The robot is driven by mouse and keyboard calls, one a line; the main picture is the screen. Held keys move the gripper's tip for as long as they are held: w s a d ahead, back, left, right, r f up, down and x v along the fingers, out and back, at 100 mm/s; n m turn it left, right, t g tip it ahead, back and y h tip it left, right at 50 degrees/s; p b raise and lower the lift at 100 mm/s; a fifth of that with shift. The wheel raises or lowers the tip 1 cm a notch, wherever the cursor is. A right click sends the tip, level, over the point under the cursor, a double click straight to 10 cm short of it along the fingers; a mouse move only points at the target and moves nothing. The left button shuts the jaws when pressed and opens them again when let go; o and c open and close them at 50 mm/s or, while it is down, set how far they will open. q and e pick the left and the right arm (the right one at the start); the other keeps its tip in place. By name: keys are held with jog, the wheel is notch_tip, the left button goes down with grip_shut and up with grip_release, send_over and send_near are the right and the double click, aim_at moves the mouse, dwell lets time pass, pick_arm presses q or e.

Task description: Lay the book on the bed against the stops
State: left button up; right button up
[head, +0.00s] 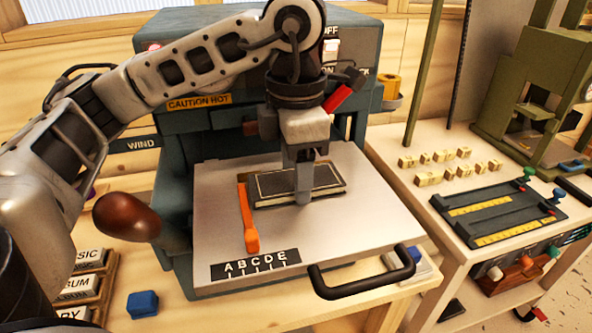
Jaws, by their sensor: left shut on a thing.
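A dark book (330,182) with a light border line on its cover lies flat on, or just above, the pale metal bed (365,225) of the blue-grey press. I cannot tell if it touches the bed. My left gripper (303,190) comes down over the book from above and is shut on it, hiding its middle. An orange bar (247,217), which looks like a stop, lies along the book's left side. Any stop at the back is mostly hidden by the gripper. My right gripper is not in view.
A black handle (362,285) sticks out from the bed's front edge beside a letter strip (255,265). A brown knob (127,217) stands at the left. A blue block (142,304) lies in front. The right table holds small brass-coloured type blocks (430,178) and a black tray (500,215).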

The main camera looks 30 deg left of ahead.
pick_arm(q)
jog(key=shift+f, duration=0.2)
jog(key=o, duration=1)
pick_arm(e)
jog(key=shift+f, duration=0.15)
pick_arm(q)
jog(key=shift+r, duration=0.15)
jog(key=shift+r, duration=0.25)
notch_tip(320, 180, up, 12)
jog(key=p, duration=0.2)
jog(key=shift+f+p, duration=0.15)
jog(key=shift+p, duration=0.2)
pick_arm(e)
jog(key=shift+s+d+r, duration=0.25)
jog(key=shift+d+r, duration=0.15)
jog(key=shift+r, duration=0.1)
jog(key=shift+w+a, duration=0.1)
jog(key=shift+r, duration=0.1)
